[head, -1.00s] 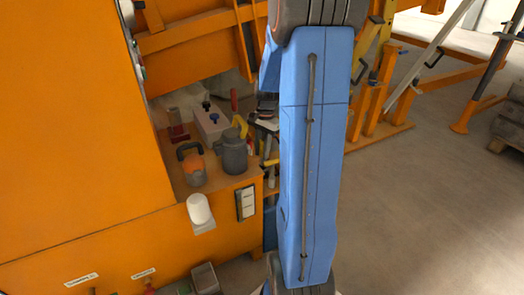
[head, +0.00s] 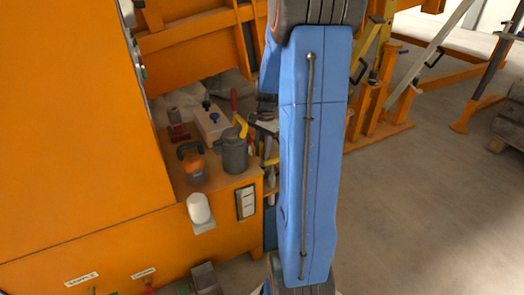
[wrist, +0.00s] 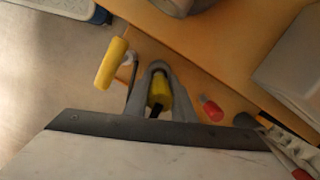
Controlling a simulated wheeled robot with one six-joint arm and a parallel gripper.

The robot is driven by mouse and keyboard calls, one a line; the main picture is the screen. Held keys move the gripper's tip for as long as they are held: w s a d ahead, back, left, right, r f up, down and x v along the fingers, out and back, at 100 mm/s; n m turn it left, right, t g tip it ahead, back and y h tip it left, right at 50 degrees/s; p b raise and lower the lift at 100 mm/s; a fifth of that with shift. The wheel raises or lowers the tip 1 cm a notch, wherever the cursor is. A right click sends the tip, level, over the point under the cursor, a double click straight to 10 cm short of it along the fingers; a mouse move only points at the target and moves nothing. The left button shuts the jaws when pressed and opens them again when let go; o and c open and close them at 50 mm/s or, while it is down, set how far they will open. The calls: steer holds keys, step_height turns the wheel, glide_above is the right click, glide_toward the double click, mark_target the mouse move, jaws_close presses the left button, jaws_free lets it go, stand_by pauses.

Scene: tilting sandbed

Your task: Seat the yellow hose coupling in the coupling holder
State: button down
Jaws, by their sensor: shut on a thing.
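My gripper (wrist: 157,72) shows in the wrist view as grey fingers that come together in the middle. They are shut on a small yellow piece with a dark part, which looks like the yellow hose coupling (wrist: 160,87). The gripper is above or beside an orange shelf edge; I cannot tell its height. In the head view my blue arm covers most of the area around the gripper, and I cannot make out the coupling there. I cannot clearly pick out the coupling holder in either view.
A yellow cylinder (wrist: 111,63) is left of the fingers, and a small red object (wrist: 210,108) is to their right. Open floor (head: 430,200) lies right.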

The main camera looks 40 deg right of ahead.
steer(key=shift+f, duration=2.45)
steer(key=c, duration=1.4)
jaws_free()
step_height(320, 180, up, 17)
steer(key=d, duration=0.2)
steer(key=shift+w+r, duration=0.15)
